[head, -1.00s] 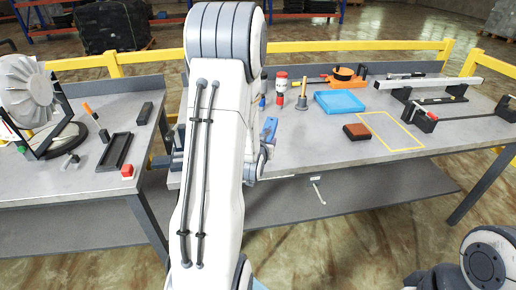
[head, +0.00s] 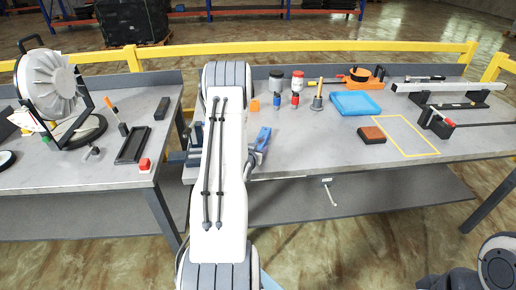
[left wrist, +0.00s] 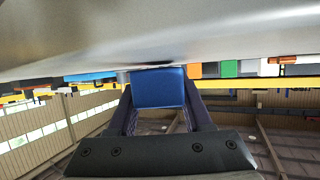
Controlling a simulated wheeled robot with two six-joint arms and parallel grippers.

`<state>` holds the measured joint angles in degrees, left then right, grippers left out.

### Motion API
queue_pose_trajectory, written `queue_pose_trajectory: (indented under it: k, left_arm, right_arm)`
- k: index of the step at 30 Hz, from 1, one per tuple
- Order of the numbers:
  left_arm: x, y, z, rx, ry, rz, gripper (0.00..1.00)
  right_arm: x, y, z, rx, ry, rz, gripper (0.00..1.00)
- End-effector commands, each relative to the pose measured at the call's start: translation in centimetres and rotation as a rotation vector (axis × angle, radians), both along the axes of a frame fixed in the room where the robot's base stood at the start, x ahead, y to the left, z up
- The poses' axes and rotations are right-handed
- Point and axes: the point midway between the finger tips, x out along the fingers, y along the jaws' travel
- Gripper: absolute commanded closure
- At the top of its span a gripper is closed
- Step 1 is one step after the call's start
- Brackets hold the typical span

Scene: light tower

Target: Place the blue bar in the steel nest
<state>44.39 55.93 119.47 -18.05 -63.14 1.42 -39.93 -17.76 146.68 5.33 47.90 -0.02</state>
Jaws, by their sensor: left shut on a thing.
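The blue bar (left wrist: 159,91) is held between the two dark fingers of my left gripper (left wrist: 160,80) in the left wrist view. The bar's end faces the camera, close to a smooth grey surface; I cannot tell whether they touch. In the head view my left forearm covers most of the work spot. A small blue piece (head: 262,139) shows just right of the forearm, and I cannot tell whether it is the bar. I cannot make out the steel nest; it may be hidden behind the arm. My right gripper is out of view.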

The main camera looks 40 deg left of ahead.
Motion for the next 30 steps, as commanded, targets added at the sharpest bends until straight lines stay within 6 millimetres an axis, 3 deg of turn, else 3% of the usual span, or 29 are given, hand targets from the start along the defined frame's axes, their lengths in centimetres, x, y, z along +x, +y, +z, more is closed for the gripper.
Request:
queue_pose_trajectory:
  k: [14, 15, 16, 30]
  left_arm:
    - [0.05, 0.03, -0.83, 0.003, -0.003, 0.001, 1.00]
    - [0.01, -0.02, -0.74, 0.000, 0.000, 0.000, 0.35]
    - [0.00, -0.03, -0.74, 0.000, 0.000, 0.000, 0.23]
    - [0.01, -0.24, -0.66, -0.003, 0.004, -0.004, 0.20]
  right_arm:
    - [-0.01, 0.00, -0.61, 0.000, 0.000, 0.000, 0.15]
    - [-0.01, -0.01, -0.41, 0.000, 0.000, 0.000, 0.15]
    - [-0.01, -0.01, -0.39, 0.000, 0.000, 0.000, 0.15]
    - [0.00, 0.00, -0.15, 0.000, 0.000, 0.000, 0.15]
